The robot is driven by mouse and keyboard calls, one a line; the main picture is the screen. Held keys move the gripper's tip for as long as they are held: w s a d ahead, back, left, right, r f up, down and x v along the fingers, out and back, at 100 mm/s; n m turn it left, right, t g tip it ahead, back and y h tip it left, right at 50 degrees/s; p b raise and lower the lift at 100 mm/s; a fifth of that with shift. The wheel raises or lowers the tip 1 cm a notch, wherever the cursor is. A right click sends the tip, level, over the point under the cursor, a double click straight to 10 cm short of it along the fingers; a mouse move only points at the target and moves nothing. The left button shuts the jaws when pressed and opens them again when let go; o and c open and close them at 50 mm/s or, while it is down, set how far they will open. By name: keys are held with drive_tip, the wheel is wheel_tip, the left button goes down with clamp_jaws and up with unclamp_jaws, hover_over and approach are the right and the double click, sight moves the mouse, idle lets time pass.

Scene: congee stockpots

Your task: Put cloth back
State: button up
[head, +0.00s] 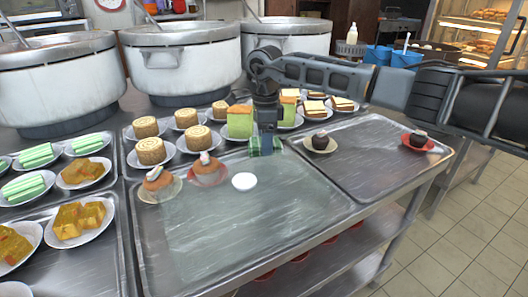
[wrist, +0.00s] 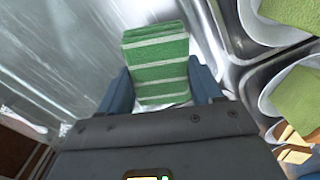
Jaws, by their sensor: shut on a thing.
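The cloth is green with pale stripes and looks folded or bunched. In the wrist view the cloth (wrist: 158,65) sits between the two blue fingers of my gripper (wrist: 163,92), which is shut on it. In the head view the cloth (head: 276,146) shows as a small green patch at the far edge of the front metal tray (head: 240,245). My gripper (head: 266,143) points down there, and its fingers partly hide the cloth. I cannot tell whether the cloth touches the tray.
Plates with rolls, green cake (head: 240,121) and layered slices crowd close behind my gripper. The right tray (head: 365,160) holds two small cakes. Large stockpots (head: 185,62) stand behind. The front tray's middle is clear.

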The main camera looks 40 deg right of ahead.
drive_tip(key=shift+w+a+f, duration=0.1)
drive_tip(key=shift+f, duration=2)
drive_tip(key=shift+f, duration=0.1)
drive_tip(key=o, duration=1.3)
wheel_tip(320, 180, up, 12)
drive_tip(key=shift+r, duration=0.1)
